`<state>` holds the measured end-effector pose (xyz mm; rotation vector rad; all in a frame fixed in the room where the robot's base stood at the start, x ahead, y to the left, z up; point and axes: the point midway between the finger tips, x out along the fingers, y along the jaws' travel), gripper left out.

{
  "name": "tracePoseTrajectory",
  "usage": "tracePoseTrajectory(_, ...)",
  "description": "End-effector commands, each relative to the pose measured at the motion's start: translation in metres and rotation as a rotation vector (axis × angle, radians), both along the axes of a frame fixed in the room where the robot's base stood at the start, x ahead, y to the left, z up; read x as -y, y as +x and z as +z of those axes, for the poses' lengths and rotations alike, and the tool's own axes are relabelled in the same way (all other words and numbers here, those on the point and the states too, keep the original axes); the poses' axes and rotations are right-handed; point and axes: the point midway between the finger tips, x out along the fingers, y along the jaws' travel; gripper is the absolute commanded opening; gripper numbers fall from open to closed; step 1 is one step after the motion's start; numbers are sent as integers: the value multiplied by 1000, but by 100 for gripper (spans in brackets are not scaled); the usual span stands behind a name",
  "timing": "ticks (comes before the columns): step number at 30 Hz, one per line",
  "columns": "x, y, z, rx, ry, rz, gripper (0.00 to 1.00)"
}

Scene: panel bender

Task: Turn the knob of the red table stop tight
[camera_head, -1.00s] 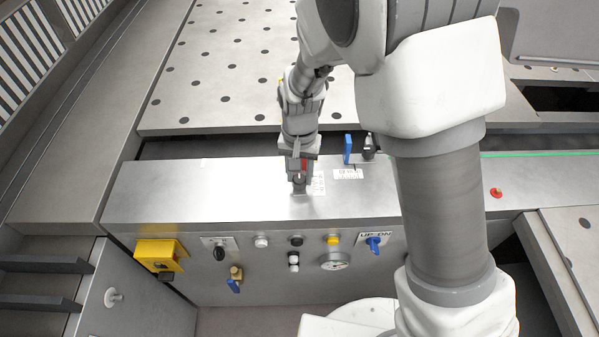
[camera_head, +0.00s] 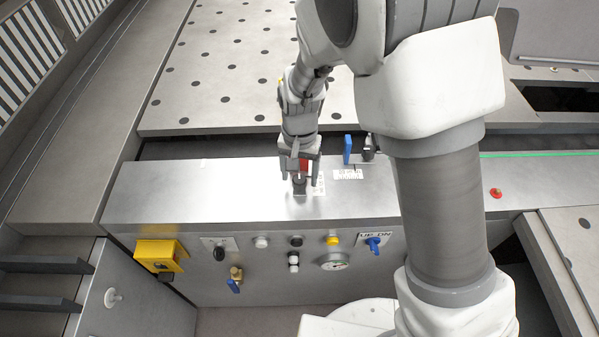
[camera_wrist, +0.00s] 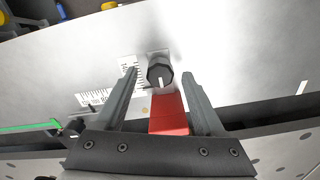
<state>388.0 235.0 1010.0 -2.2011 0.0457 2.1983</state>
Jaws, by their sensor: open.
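The red table stop (camera_wrist: 168,113) shows in the wrist view between my fingers, with its dark knob (camera_wrist: 160,73) at its end above the steel ledge. The knob is round and faceted, with a white mark on its face. In the head view the knob (camera_head: 299,186) sits just below the red part of the stop (camera_head: 304,165). My gripper (camera_head: 299,178) is open, pointing down over the stop, its two fingers on either side of the knob. In the wrist view the gripper (camera_wrist: 160,75) shows a gap between each finger and the knob.
A blue lever (camera_head: 347,149) stands right of the gripper. The ledge's left part is clear.

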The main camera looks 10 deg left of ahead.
Motion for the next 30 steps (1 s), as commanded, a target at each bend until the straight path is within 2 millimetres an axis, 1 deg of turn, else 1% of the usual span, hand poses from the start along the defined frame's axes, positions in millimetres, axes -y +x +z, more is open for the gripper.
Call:
tracePoseTrajectory(5, 0, 0, 5, 0, 1, 1, 71)
tracePoseTrajectory(8, -1, 1, 18, 2, 3, 1, 71)
tracePoseTrajectory(11, -1, 1, 38, 4, 3, 2, 71)
tracePoseTrajectory(21, 0, 0, 122, 4, 3, 0, 71)
tracePoseTrajectory(24, 0, 0, 142, 3, 3, 1, 71)
tracePoseTrajectory(27, 0, 0, 158, 3, 3, 0, 71)
tracePoseTrajectory(30, 0, 0, 168, 1, 1, 0, 71)
